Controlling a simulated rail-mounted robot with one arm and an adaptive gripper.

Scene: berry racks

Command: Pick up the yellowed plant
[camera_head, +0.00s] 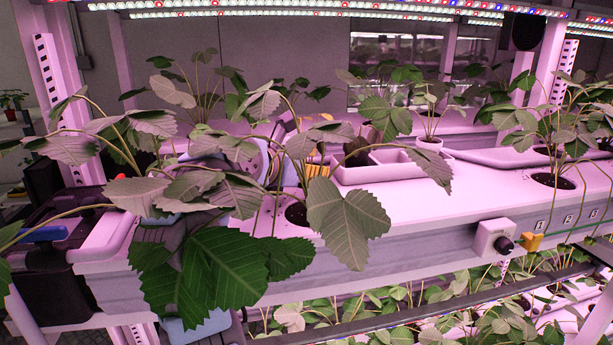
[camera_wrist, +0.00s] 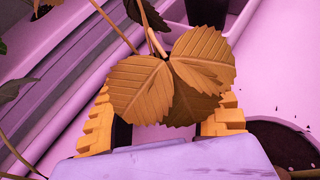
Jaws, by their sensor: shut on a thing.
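The yellowed plant (camera_wrist: 140,88) shows orange-brown, toothed leaves in the middle of the wrist view, with thin stems rising to the upper left. My gripper (camera_wrist: 165,108) has its orange ridged fingers on both sides of these leaves and is shut on the plant. The leaves cover the space between the fingers, so the exact point of contact is hidden. In the head view my gripper (camera_head: 302,145) is mostly behind green foliage, with only bits of orange finger showing above the white rack top. I cannot clearly single out the yellowed plant there.
Large leaves (camera_head: 347,222) of a front plant hang over the rack edge. An open planting hole (camera_head: 297,214) lies in the rack top (camera_head: 390,195). A white tray (camera_head: 385,175) and a dark pot (camera_head: 357,152) stand behind. A grey box with a knob (camera_head: 493,238) sits on the front.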

